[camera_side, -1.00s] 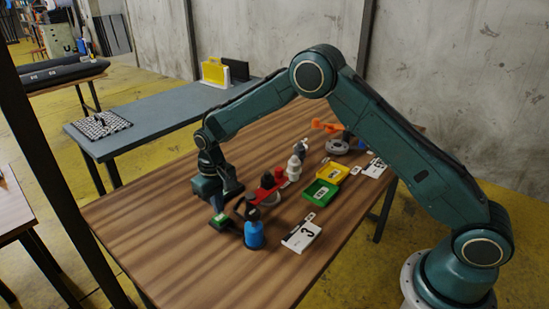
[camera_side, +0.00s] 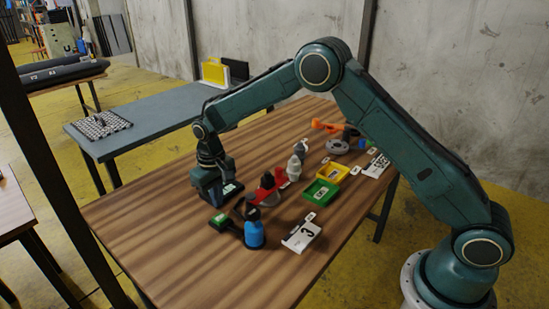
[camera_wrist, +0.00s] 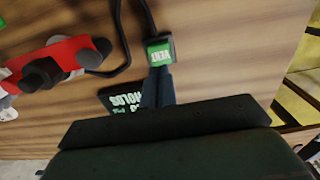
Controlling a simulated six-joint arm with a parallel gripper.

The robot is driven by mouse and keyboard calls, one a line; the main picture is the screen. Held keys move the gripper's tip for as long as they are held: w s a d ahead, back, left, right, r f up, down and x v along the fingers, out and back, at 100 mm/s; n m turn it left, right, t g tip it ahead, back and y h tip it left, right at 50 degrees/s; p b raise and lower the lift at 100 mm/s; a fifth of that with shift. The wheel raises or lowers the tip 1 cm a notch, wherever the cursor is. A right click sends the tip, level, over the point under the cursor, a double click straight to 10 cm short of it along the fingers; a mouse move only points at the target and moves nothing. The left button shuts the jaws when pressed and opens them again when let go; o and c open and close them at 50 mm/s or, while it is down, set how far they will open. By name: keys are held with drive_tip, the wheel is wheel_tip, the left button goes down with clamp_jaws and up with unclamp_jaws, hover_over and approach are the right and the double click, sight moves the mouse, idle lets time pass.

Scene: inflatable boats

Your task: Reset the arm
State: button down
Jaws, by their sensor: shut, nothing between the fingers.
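My gripper (camera_side: 224,192) is shut and empty, pointing down above the wooden table (camera_side: 130,230). In the wrist view its shut fingers (camera_wrist: 157,88) show at the centre, with a dark sign with light lettering (camera_wrist: 125,101) partly hidden behind them. In the side view a small black box with a green label (camera_side: 220,221) lies on the table in front of and below my gripper. In the wrist view that green label (camera_wrist: 160,54) shows just beyond the fingertips, with a black hose (camera_wrist: 120,35) beside it.
A blue bottle-like object (camera_side: 254,233) stands near the box. Red and grey parts (camera_side: 267,190), a green bin (camera_side: 320,193), a yellow bin (camera_side: 333,172) and a number card (camera_side: 301,236) lie to the right. The table's left part is clear.

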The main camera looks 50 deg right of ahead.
drive_tip(key=s+d+r+t, duration=0.1)
drive_tip(key=s+d+r, duration=0.2)
drive_tip(key=s+r, duration=0.65)
drive_tip(key=s+d+r+t, duration=0.25)
drive_tip(key=s+r, duration=0.35)
drive_tip(key=r, duration=0.6)
drive_tip(key=s+d+r+t, duration=0.1)
drive_tip(key=s, duration=1)
drive_tip(key=s+d+r+t, duration=0.1)
drive_tip(key=s+d, duration=0.1)
drive_tip(key=s, duration=0.8)
drive_tip(key=shift+s+d+r, duration=0.2)
drive_tip(key=shift+s+d, duration=0.05)
drive_tip(key=shift+s, duration=0.1)
drive_tip(key=c, duration=2.1)
unclamp_jaws()
